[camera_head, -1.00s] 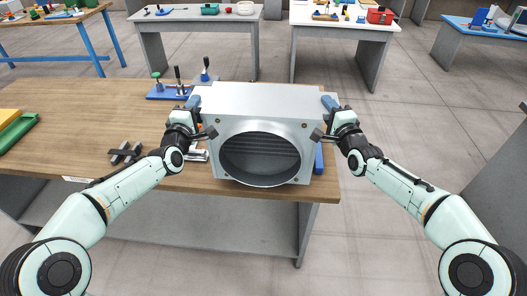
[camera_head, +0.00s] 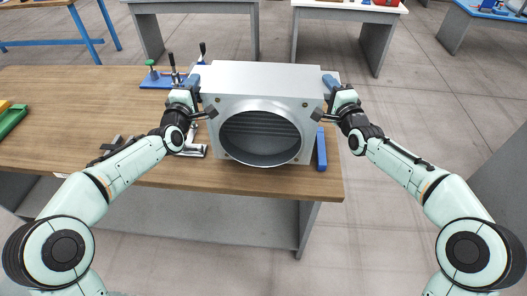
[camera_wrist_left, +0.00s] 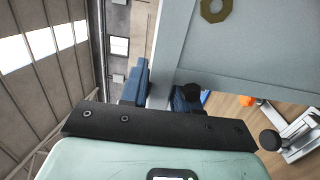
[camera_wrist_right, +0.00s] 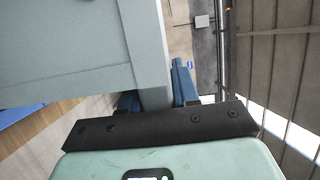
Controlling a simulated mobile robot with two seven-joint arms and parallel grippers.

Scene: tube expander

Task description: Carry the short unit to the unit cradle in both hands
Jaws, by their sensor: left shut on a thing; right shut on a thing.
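The short unit is a grey metal box (camera_head: 229,75) with a large round opening facing me. It is over the right part of the wooden table; I cannot tell whether it touches anything below. My left gripper (camera_head: 196,92) is shut on its left edge, and in the left wrist view the blue fingers (camera_wrist_left: 160,95) pinch a grey flange. My right gripper (camera_head: 333,92) is shut on its right edge, with blue fingers (camera_wrist_right: 158,92) either side of the flange. A blue bar (camera_head: 321,149) shows by the unit's lower right, possibly part of the cradle, which is otherwise hidden.
The wooden table (camera_head: 80,110) is largely clear at left. A blue base with upright clamps (camera_head: 160,80) stands behind the left gripper. Metal clamp parts (camera_head: 193,142) lie left of the unit. Green and yellow parts (camera_head: 10,120) lie at the far left.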

